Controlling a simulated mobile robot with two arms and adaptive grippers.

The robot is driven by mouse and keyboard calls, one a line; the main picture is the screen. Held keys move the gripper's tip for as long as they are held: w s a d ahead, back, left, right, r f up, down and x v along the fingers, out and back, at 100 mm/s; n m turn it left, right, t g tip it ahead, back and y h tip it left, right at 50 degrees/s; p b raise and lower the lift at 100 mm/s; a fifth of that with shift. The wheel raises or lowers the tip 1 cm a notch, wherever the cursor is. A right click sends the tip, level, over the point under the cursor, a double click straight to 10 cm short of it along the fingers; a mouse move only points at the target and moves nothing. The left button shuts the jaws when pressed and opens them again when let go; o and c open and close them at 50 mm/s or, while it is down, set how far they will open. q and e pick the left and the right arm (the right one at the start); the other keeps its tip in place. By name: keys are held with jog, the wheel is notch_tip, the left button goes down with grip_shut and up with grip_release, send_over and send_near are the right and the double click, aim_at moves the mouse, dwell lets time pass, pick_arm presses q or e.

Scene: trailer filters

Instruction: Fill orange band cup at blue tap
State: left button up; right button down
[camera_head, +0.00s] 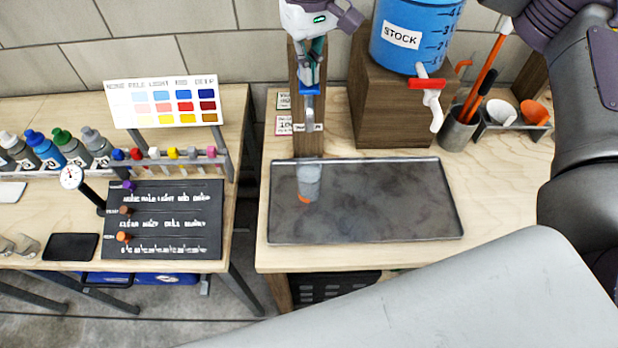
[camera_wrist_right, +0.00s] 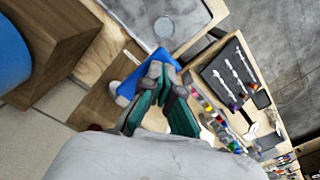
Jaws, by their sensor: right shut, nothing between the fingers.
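The cup (camera_head: 309,182), clear-grey with an orange band at its base, stands on the dark tray (camera_head: 400,205) below the blue tap. Its round top also shows in the right wrist view (camera_wrist_right: 163,27). I cannot tell how much is in it. The blue tap handle (camera_head: 309,90) is on the wooden post, and it shows in the wrist view (camera_wrist_right: 127,88). My right gripper (camera_head: 310,80) is shut and empty, fingertips pointing down right at the blue handle. In the wrist view its fingertips (camera_wrist_right: 162,70) overlap the handle; contact is unclear. My left gripper is not in view.
A blue STOCK tank (camera_head: 415,30) with a red-and-white tap (camera_head: 430,95) stands on a wooden block (camera_head: 385,110) to the right. A tool holder (camera_head: 460,130) is beyond it. The left table holds bottles (camera_head: 70,147), a colour chart and a black board (camera_head: 165,235). Most of the tray is clear.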

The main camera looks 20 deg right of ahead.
jog(key=shift+r+p, duration=1.75)
jog(key=shift+r, duration=1.65)
jog(key=shift+f, duration=0.1)
